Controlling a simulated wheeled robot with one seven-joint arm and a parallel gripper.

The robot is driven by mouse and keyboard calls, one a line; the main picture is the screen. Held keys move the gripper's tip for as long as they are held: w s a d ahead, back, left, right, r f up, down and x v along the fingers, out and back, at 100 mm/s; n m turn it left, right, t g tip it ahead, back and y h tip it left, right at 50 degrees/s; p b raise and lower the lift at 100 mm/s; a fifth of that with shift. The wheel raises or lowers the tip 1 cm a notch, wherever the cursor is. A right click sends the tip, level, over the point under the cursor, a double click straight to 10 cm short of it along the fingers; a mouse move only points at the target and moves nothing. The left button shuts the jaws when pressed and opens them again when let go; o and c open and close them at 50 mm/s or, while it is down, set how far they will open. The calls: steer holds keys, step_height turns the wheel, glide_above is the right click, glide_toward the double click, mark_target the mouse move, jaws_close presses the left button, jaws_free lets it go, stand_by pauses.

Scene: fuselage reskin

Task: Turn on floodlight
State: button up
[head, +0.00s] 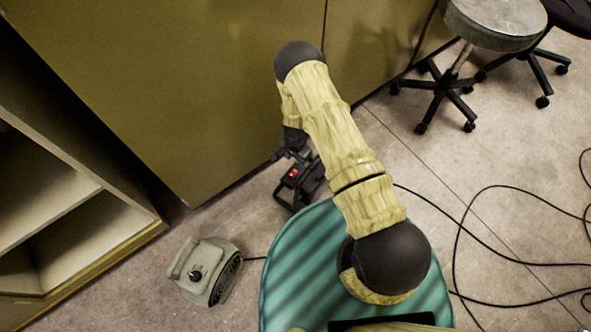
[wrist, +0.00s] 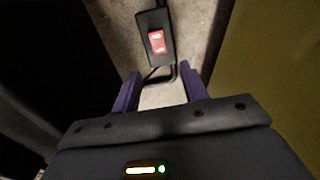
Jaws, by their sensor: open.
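The floodlight (head: 312,182) is a dark, black-framed unit low against the olive wall in the head view, partly hidden by my arm. A small red switch (head: 293,172) shows on it. In the wrist view the red rocker switch (wrist: 157,42) sits on a black housing (wrist: 153,22), with a dark bar below it. My gripper (wrist: 160,90) is open and empty, its two purple fingers apart. The switch lies beyond the fingertips, roughly centred between them, with no contact visible. In the head view my gripper (head: 292,154) is small and close to the floodlight.
An olive wall or cabinet (head: 170,90) stands close behind the floodlight. A grey blower-like unit (head: 208,270) sits on the floor at lower left, beside open shelves (head: 75,235). A wheeled stool (head: 495,22) stands at upper right. Black cables (head: 480,190) cross the floor at right.

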mark_target(296, 171)
step_height(296, 171, down, 8)
steer(key=b, duration=0.3)
steer(key=shift+r, duration=0.2)
